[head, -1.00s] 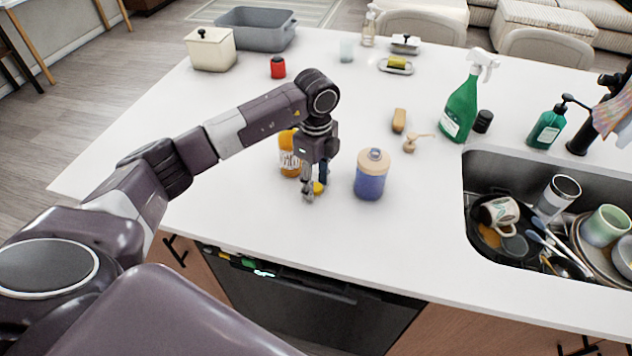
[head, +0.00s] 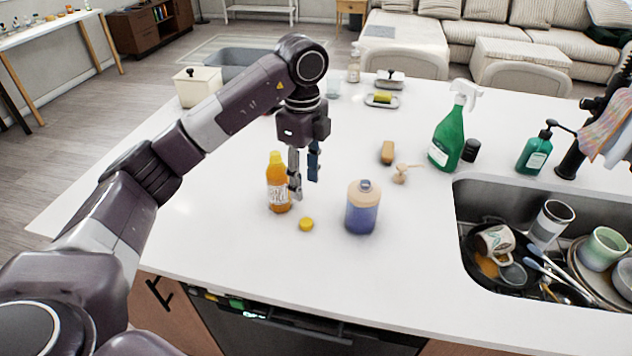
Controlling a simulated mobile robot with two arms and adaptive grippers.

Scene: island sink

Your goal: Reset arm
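My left arm reaches in from the left over the white counter. Its gripper (head: 305,183) points down with its two fingers apart and nothing visible between them. It hangs above the counter, just right of an orange bottle (head: 279,186) that stands upright. A small yellow cap (head: 306,224) lies on the counter in front of the bottle, below the fingertips and apart from them. A blue jar with a beige top (head: 362,209) stands to the right of the gripper. My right gripper is not in view.
A green spray bottle (head: 448,135), a green soap bottle (head: 535,152) and a wooden brush (head: 387,152) are on the counter. The sink (head: 470,215) at the right holds dishes. A white canister (head: 197,88) and a grey bin (head: 232,62) stand behind my arm. The front left counter is clear.

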